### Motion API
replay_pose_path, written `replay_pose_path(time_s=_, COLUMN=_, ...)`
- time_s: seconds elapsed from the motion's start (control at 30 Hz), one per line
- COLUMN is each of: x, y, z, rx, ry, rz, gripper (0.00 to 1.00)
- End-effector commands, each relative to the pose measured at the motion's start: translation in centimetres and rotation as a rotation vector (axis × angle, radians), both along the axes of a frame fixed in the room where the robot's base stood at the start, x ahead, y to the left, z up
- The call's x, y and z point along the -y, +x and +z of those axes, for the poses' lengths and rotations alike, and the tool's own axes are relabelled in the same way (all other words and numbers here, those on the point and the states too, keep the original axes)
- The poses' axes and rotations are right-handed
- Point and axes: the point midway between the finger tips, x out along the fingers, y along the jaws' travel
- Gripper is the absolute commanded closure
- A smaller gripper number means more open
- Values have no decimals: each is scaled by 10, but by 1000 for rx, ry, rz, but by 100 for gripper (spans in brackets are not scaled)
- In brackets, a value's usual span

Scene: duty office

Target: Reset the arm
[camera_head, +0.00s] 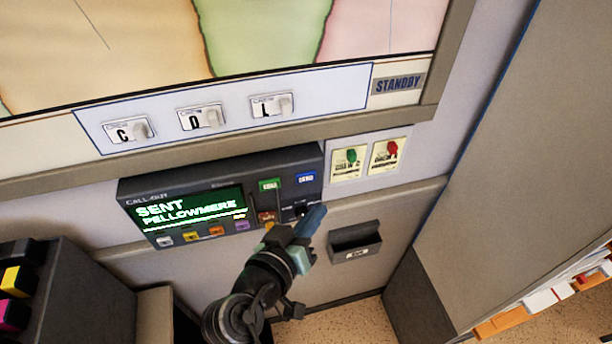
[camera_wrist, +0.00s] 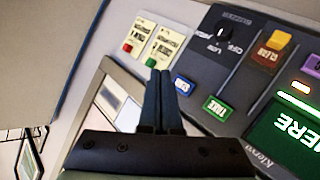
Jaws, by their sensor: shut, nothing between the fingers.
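My gripper (camera_head: 312,218) is shut and empty, raised in front of the lower right part of a dark call-out console (camera_head: 150,190). In the wrist view my gripper's two fingers (camera_wrist: 160,85) are pressed together, near the console's blue button (camera_wrist: 183,85) and green button (camera_wrist: 217,108). I cannot tell from these views whether the fingertips touch anything. The console's screen (camera_head: 190,210) reads "SENT PELLOWMERE". In the head view my gripper covers part of the console's lower right corner.
Above the console is a map board (camera_head: 270,30) with C, O and L switches and a STANDBY label (camera_head: 398,84). Two cards (camera_head: 366,160) with green and red knobs are right of the console. A tall panel (camera_head: 510,170) stands at right.

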Motion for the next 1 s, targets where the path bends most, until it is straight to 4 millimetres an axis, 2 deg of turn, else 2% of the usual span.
replay_pose_path(time_s=0.67, x=-1, y=3, z=4, rx=9, ry=7, rz=3, gripper=100)
replay_pose_path(time_s=0.77, x=-5, y=16, z=32, rx=70, ry=61, rz=28, gripper=100)
replay_pose_path(time_s=0.83, x=-10, y=29, z=68, rx=148, ry=119, rz=61, gripper=100)
replay_pose_path(time_s=0.87, x=-11, y=35, z=87, rx=189, ry=145, rz=78, gripper=100)
replay_pose_path(time_s=0.97, x=-14, y=47, z=162, rx=352, ry=223, rz=154, gripper=100)
replay_pose_path(time_s=1.0, x=-15, y=48, z=193, rx=420, ry=245, rz=185, gripper=100)
